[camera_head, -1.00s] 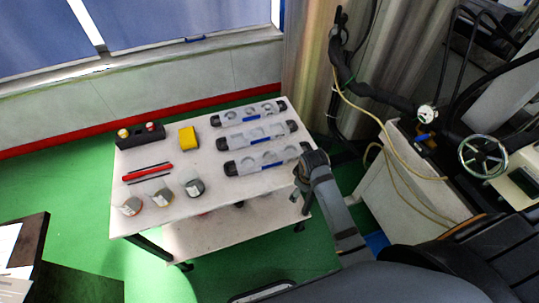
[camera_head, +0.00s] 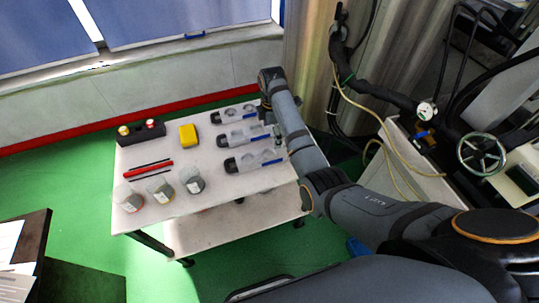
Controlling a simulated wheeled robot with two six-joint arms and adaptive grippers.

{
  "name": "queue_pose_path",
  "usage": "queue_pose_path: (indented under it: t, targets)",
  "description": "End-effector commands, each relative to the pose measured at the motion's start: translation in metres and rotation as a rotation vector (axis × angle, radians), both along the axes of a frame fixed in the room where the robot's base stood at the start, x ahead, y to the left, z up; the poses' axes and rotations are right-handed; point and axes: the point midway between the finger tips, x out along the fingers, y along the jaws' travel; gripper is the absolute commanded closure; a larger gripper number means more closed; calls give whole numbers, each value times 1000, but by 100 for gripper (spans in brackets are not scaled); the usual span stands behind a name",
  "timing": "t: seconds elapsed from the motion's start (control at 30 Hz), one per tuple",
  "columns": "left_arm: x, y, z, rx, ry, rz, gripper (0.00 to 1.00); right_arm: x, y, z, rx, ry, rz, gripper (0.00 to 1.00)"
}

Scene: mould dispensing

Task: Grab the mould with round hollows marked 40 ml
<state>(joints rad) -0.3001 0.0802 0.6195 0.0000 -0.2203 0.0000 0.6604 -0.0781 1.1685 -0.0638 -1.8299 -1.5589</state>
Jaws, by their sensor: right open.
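Three pale moulds with dark ends and blue labels lie in a column on the right half of the white table: the far mould (camera_head: 229,115), the middle mould (camera_head: 237,137) and the near mould (camera_head: 247,161). Hollows show in them, and those of the far and near moulds look round. The labels are too small to read, so I cannot tell which is marked 40 ml. My right gripper (camera_head: 267,118) is open, pointing down over the right parts of the far and middle moulds. My left gripper is out of view.
On the table's left half are a black holder (camera_head: 141,133), a yellow block (camera_head: 188,135), a red marker (camera_head: 148,170) and three beakers (camera_head: 160,189). A machine with a handwheel (camera_head: 482,154) and hoses stands at the right. The table's front right is clear.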

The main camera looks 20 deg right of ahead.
Motion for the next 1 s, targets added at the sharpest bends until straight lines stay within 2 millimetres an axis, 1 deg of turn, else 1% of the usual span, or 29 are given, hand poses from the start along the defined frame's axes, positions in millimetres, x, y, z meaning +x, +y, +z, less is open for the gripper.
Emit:
queue_pose_path:
  t: [0.1,0.2,0.3,0.47,0.63,0.7,0.73,0.83,1.0]
  targets:
    - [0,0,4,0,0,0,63,-2,0,-22,0,6,-1,8]
    - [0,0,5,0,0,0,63,-2,0,-37,0,3,-2,8]
    - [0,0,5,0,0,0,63,-2,0,-45,0,1,-2,8]
    - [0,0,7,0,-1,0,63,-3,2,-50,0,2,-3,8]
    - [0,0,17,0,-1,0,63,-11,12,-76,1,4,-3,8]
    - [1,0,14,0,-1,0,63,-10,11,-89,0,3,-4,8]
    - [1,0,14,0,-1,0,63,-10,11,-92,0,2,-4,8]
    - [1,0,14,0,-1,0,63,-10,11,-98,0,1,-4,8]
    - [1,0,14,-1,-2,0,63,-10,11,-98,0,0,-4,8]
